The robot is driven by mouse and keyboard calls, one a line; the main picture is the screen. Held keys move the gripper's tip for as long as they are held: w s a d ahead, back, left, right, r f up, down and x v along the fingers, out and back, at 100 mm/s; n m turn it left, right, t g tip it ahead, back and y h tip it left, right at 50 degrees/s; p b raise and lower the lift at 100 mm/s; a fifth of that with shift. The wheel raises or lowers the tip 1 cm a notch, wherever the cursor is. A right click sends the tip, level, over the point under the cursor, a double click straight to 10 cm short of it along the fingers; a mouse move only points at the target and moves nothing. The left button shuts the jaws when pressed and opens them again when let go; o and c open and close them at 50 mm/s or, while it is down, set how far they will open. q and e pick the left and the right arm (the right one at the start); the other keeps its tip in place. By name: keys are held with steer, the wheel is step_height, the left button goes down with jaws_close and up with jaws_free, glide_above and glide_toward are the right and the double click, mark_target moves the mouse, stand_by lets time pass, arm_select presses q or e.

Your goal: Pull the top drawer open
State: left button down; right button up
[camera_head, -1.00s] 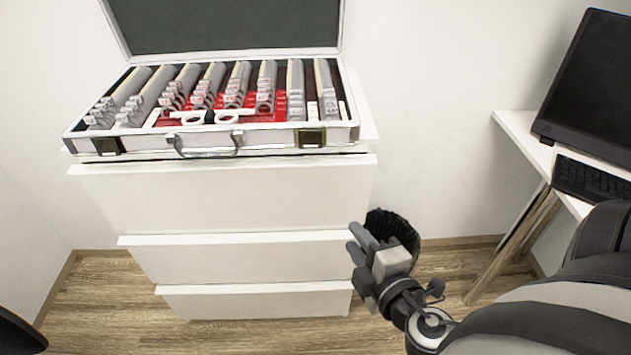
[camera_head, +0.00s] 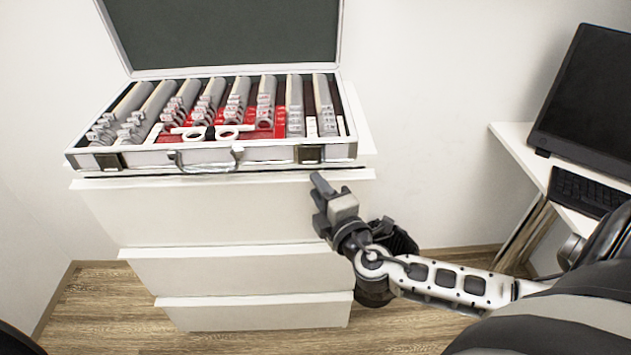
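The top drawer (camera_head: 205,214) is the tallest white front of a three-drawer cabinet, just under the cabinet top. It looks closed, with a thin dark gap along its upper edge. My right gripper (camera_head: 319,188) is in front of the right part of this drawer, with its fingertips near the upper edge. I cannot tell whether it touches the drawer. Its fingers overlap in this view, so its opening is unclear. My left gripper is out of view.
An open case (camera_head: 215,155) with rows of lens holders stands on the cabinet. The middle drawer (camera_head: 225,272) and bottom drawer (camera_head: 255,315) are below. A desk (camera_head: 520,150) with a monitor (camera_head: 590,105) and keyboard (camera_head: 588,190) stands at right. Wood floor shows between cabinet and desk.

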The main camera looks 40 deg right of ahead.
steer(key=shift+w+d, duration=0.15)
steer(key=shift+w, duration=0.8)
jaws_close()
